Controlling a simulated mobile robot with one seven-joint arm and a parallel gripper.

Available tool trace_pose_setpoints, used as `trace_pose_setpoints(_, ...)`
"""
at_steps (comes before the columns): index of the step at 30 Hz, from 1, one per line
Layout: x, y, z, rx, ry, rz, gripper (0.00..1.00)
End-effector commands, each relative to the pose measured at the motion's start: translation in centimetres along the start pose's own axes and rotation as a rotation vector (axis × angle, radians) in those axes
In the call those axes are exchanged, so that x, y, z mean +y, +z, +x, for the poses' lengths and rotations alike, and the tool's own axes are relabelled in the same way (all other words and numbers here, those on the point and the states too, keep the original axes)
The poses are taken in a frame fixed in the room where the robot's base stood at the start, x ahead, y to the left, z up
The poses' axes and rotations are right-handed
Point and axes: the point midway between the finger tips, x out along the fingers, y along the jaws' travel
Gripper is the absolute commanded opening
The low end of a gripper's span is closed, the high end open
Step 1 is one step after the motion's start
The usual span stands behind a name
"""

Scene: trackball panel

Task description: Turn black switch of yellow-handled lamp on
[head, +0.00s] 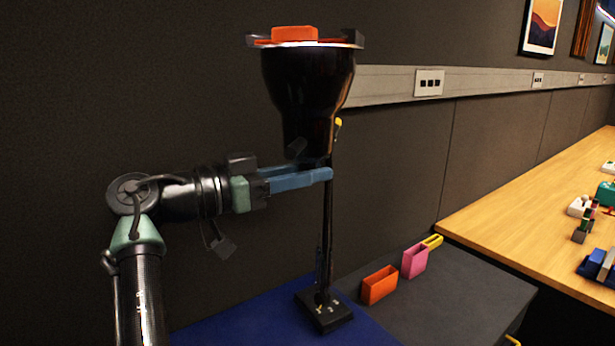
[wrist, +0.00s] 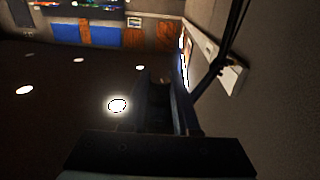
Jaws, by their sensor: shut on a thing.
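The lamp has a black flared shade (head: 308,85), a thin black post (head: 327,225) and a square black base (head: 323,312) with small light marks. A small yellow part (head: 338,122), perhaps the yellow handle, shows at the shade's lower right. My gripper (head: 325,174) reaches in from the left with its blue fingers level, just under the shade at the top of the post. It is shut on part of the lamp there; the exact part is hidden. I cannot clearly make out the black switch. In the wrist view my fingers (wrist: 165,105) are dark and their grip is unclear.
Orange (head: 380,285) and pink (head: 414,262) holders stand on the dark surface right of the base. An orange block (head: 294,34) shows at the shade's top. A wooden table (head: 480,220) with small objects lies right. The wall rail (head: 385,86) runs behind the lamp.

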Motion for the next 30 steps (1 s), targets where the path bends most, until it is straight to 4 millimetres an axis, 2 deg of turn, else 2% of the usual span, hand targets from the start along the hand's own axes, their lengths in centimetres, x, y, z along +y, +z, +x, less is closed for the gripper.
trace_pose_setpoints(17,0.03,0.18,0.07,-0.004,0.027,-0.002,0.00)
trace_pose_setpoints(18,0.03,0.19,0.07,-0.004,0.027,-0.002,0.32)
trace_pose_setpoints(22,0.02,0.16,0.07,-0.004,0.027,-0.002,0.56)
trace_pose_setpoints(23,0.02,0.15,0.07,-0.003,0.027,-0.002,0.59)
trace_pose_setpoints(30,0.00,0.08,0.04,-0.002,0.025,-0.001,0.59)
